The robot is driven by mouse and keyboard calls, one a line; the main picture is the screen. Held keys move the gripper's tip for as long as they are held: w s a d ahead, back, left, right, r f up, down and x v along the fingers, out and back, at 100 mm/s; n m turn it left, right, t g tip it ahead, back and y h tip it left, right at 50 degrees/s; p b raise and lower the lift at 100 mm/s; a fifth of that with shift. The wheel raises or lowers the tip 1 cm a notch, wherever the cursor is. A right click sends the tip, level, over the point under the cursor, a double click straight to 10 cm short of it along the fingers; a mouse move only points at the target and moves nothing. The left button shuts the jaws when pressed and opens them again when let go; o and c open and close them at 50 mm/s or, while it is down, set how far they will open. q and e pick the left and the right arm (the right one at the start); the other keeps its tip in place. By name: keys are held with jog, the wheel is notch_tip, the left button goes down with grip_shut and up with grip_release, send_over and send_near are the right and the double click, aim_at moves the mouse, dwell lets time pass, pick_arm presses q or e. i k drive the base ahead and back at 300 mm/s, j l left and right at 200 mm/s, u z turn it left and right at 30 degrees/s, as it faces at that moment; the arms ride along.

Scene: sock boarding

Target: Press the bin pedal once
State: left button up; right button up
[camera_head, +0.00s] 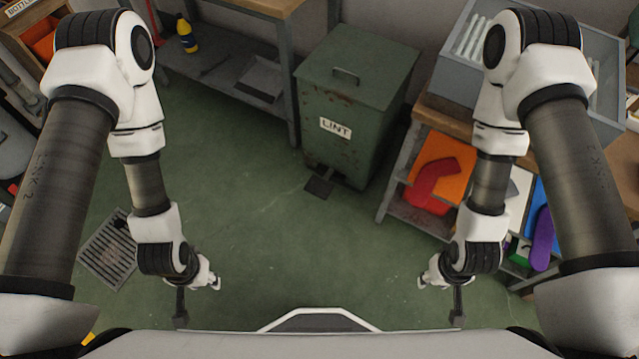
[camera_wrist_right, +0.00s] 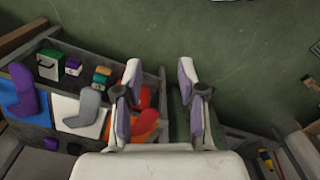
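The green metal bin (camera_head: 349,117) with a "LINT" label stands on the floor in the upper middle of the head view. Its lid (camera_head: 358,65) is shut. The dark pedal (camera_head: 319,187) sticks out low at the bin's front, near the floor, with nothing touching it. My left gripper (camera_head: 214,278) is to the left and nearer to me, well apart from the pedal; it looks open and empty. My right gripper (camera_head: 425,278) is to the right and nearer to me, also apart. The right wrist view shows its two fingers (camera_wrist_right: 160,88) spread with nothing between them.
A shelf unit (camera_head: 392,205) with coloured sock shapes stands right of the bin, under a grey crate (camera_head: 450,70). A workbench (camera_head: 292,85) stands left. A floor drain (camera_head: 105,258) lies at left. The green floor before the pedal is clear.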

aim_at(318, 186)
jog(key=i+j+z, duration=0.3)
jog(key=j, duration=0.3)
jog(key=i+j+z, duration=0.3)
jog(key=j, duration=0.45)
jog(key=i+j+z, duration=0.3)
jog(key=j, duration=0.45)
jog(key=i+j+z, duration=0.15)
jog(key=j, duration=0.25)
